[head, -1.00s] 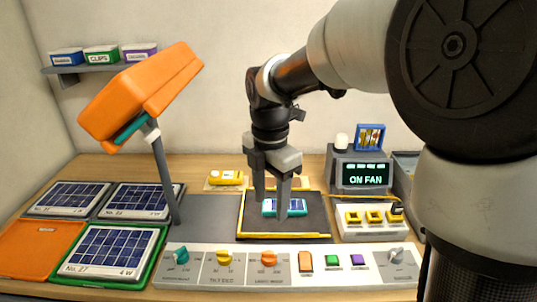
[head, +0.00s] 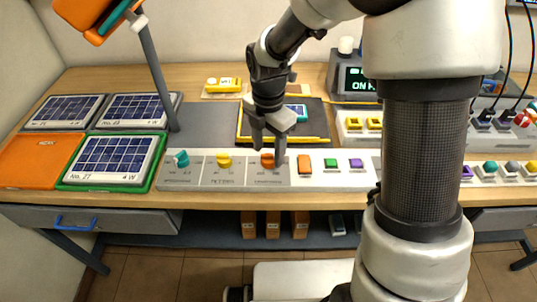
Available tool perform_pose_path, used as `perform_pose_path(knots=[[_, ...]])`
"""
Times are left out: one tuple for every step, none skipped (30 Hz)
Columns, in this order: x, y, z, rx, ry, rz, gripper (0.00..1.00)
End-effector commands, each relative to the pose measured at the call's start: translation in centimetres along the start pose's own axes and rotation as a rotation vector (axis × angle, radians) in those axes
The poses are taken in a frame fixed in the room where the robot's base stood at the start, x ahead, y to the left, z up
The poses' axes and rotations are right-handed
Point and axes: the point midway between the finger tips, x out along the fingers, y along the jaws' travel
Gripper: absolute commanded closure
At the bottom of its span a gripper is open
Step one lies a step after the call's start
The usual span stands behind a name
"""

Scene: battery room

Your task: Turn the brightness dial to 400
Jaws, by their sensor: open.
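A pale control panel runs along the table's front edge and carries a teal dial (head: 181,158), a yellow dial (head: 224,160) and an orange dial (head: 267,160). Their printed labels are too small to read, so I cannot tell which is brightness or what each is set to. My gripper (head: 268,153) points down at the orange dial with its fingers open, one to each side of it in the picture. I cannot tell whether the fingers touch the dial.
Right of the dials are an orange switch (head: 304,164), a green button (head: 330,163) and a purple button (head: 356,163). Behind my gripper is a black mat with a yellow edge (head: 312,139). A lamp post (head: 155,80) rises at left beside solar panels. My arm hides the panel's right end.

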Motion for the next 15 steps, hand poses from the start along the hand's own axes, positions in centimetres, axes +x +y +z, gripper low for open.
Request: perform_pose_path(knots=[[0.7, -0.1, 0.0, 0.0, 0.001, -0.002, 0.49], [1.0, 0.0, 0.0, 0.0, 0.0, -0.001, 0.49], [1.3, 0.0, 0.0, 0.0, 0.0, -0.001, 0.49], [1.4, 0.0, 0.0, 0.0, 0.0, -0.001, 0.49], [1.6, -0.1, 0.0, 0.0, 0.0, -0.001, 0.49], [1.7, -0.1, 0.0, 0.0, 0.0, -0.001, 0.49], [1.8, -0.1, 0.0, 0.0, 0.0, -0.001, 0.49], [1.8, -0.1, 0.0, 0.0, 0.0, -0.001, 0.49], [1.8, 0.0, 0.0, 0.0, 0.0, -0.001, 0.49], [1.8, 0.0, 0.0, 0.0, 0.0, 0.0, 0.49], [1.8, 0.0, 0.0, 0.0, 0.0, 0.0, 0.49], [1.8, 0.0, 0.0, 0.0, 0.0, 0.0, 0.49], [1.8, 0.0, 0.0, 0.001, 0.0, 0.0, 0.49], [1.8, 0.0, 0.0, 0.001, 0.0, 0.0, 0.49], [1.8, 0.0, 0.0, 0.001, 0.0, 0.0, 0.53]])
